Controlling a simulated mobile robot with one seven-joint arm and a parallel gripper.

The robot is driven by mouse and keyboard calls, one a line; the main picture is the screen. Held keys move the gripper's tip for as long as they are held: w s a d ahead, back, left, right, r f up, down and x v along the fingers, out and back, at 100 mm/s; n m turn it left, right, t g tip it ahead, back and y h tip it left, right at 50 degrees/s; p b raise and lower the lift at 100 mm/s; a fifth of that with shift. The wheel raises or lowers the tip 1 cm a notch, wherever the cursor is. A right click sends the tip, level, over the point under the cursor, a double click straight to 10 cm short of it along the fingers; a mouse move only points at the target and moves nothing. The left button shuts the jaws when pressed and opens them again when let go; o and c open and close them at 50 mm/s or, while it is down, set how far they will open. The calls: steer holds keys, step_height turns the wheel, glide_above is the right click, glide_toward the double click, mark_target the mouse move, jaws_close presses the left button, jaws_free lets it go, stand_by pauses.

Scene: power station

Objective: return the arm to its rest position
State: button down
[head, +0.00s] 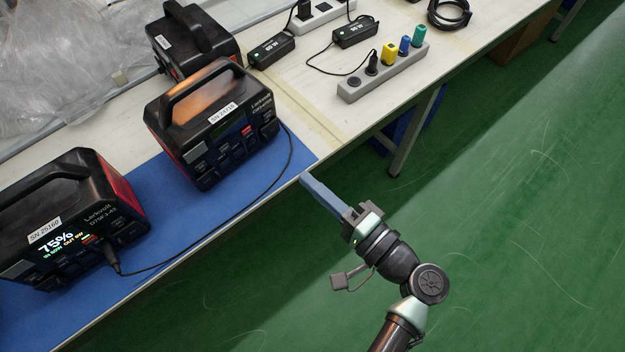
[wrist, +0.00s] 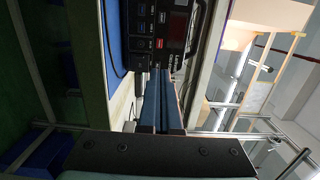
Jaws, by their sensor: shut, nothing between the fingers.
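My gripper (head: 306,179) is at the front edge of the bench in the head view, its long blue-grey fingers pointing up and left. The fingers are shut with nothing between them. In the wrist view the shut gripper (wrist: 161,72) points toward the front panel of a black power station (wrist: 160,35). In the head view my arm reaches up from the bottom right, over the green floor, and the gripper appears apart from the power stations.
Power stations stand on the bench: one showing 75% (head: 70,215) with a cable plugged in, one in the middle (head: 215,125), one behind (head: 195,45). A blue mat (head: 185,215) lies under the front two. A power strip (head: 385,75) holds coloured plugs. Green floor (head: 520,230) is clear at right.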

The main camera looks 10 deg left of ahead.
steer(key=shift+w+r, duration=0.1)
stand_by(0.3)
steer(key=w+d+r+n+t+h, duration=0.15)
steer(key=w+r+n+h, duration=0.3)
steer(key=w+r, duration=0.55)
step_height(320, 180, up, 19)
steer(key=w+d+n+t+h, duration=0.2)
steer(key=w+t+h, duration=0.15)
steer(key=t, duration=0.35)
steer(key=s+d+r+t+h, duration=0.1)
steer(key=s+r+t+h, duration=0.15)
steer(key=s+r, duration=0.5)
steer(key=s+d+r+t+h, duration=0.15)
steer(key=s+r+t, duration=0.25)
steer(key=r, duration=0.6)
steer(key=s+r+t+h, duration=0.3)
steer(key=s+r, duration=0.2)
steer(key=r, duration=0.4)
step_height(320, 180, up, 13)
steer(key=w+p, duration=0.1)
steer(key=p, duration=1.3)
steer(key=shift+w+d+f, duration=0.15)
steer(key=shift+f, duration=0.05)
